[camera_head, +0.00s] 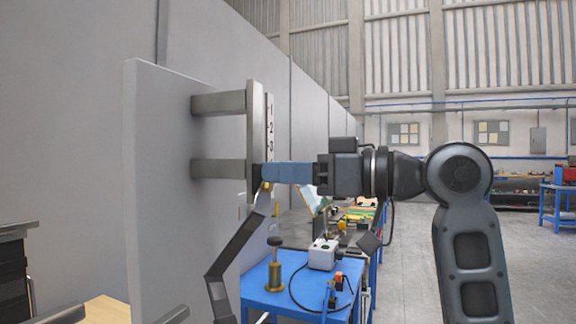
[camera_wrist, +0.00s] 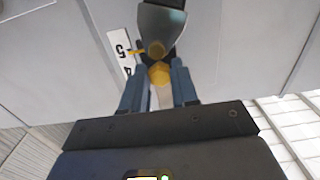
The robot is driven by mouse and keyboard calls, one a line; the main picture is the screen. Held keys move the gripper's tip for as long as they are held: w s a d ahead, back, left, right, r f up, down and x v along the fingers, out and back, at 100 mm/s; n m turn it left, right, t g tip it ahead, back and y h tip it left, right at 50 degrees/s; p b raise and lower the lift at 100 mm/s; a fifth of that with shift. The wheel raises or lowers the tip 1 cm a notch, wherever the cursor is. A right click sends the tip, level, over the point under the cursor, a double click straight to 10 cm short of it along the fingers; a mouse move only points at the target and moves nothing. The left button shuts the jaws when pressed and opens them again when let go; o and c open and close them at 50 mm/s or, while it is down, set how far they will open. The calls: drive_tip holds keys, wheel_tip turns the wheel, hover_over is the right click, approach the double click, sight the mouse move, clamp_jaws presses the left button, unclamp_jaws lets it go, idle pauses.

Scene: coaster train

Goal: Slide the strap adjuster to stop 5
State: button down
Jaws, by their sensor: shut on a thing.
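The strap adjuster (camera_wrist: 163,18) is a dark grey piece with a round gold part and a gold knob (camera_wrist: 159,75) in the wrist view. My gripper (camera_wrist: 158,84) has its blue fingers on either side of the knob, shut on it. A thin yellow pointer (camera_wrist: 137,52) reaches the white number strip (camera_wrist: 120,55), close to the 5, with the 4 beside it; exact alignment is unclear. In the head view my gripper (camera_head: 266,172) is at the upright rail (camera_head: 255,120), just below the 3. The dark strap (camera_head: 237,248) hangs below it.
The rail stands off a grey panel (camera_head: 160,200) on two brackets (camera_head: 218,103). A blue workbench (camera_head: 290,290) with a brass post (camera_head: 274,270) and a small grey box (camera_head: 323,254) stands below my gripper. Open floor lies to the right.

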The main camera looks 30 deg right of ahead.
drive_tip(key=shift+r, duration=0.1)
drive_tip(key=c, duration=0.9)
unclamp_jaws()
drive_tip(key=shift+o, duration=0.2)
drive_tip(key=shift+d, duration=0.1)
drive_tip(key=v, duration=0.7)
drive_tip(key=shift+s+d+b, duration=0.2)
drive_tip(key=shift+s+b, duration=0.1)
drive_tip(key=shift+b, duration=0.1)
